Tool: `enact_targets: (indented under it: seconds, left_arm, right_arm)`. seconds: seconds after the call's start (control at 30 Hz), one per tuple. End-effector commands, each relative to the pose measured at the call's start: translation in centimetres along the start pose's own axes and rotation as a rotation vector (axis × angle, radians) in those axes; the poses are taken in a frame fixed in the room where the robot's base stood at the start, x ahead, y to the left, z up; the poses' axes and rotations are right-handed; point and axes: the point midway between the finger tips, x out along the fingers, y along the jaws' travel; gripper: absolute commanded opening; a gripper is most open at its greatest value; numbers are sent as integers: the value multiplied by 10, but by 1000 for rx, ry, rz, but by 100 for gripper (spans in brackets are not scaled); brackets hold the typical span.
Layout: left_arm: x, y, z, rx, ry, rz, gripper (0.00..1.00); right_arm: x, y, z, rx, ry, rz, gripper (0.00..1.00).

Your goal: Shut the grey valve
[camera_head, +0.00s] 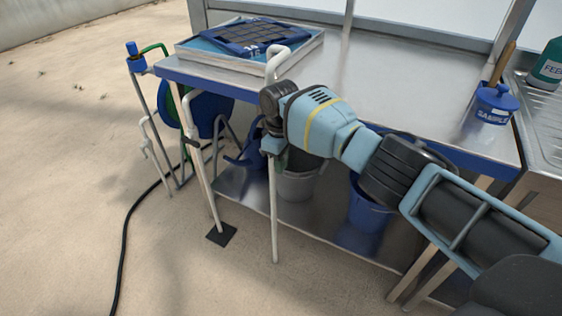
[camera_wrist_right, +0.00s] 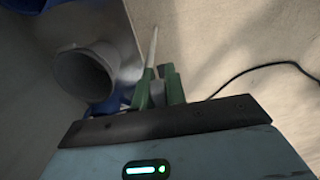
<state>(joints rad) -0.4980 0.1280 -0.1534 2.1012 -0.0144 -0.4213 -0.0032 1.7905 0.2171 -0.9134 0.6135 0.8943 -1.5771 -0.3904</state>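My right gripper (camera_head: 270,148) points down beside the front edge of the steel bench, in front of a pale hooked pipe (camera_head: 275,215) that stands on the floor. The gripper hides the middle of this pipe. In the right wrist view its green fingers (camera_wrist_right: 158,82) are a little apart. A pale rod (camera_wrist_right: 153,50) runs down to their tips, and a small grey patch shows between them. I cannot tell whether they hold anything. No grey valve shows clearly; it may be hidden behind the gripper. A blue tap (camera_head: 135,58) stands at far left. My left gripper is out of view.
The steel bench (camera_head: 390,80) carries a seed tray (camera_head: 250,38) and a blue sample pot (camera_head: 493,105). Below are a grey bucket (camera_head: 297,185), a blue bucket (camera_head: 368,212) and a hose reel (camera_head: 208,110). A black hose (camera_head: 128,225) crosses the floor, otherwise clear at left.

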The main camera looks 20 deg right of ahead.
Motion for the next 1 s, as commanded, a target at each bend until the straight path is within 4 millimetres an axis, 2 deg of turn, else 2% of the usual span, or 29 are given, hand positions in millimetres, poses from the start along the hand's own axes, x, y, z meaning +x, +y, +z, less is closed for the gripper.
enact_targets:
  seconds: [0.07,0.37,0.47,0.8,1.0]
  left_arm:
    - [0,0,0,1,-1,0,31]
    - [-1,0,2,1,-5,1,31]
    - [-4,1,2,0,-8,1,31]
    - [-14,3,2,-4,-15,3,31]
    - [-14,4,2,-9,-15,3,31]
  right_arm:
    - [2,-1,1,0,-3,-2,22]
    - [-2,0,0,0,1,0,22]
    - [-11,0,-1,-1,3,1,22]
    - [-63,0,0,0,2,1,22]
    - [-77,0,0,0,0,0,22]
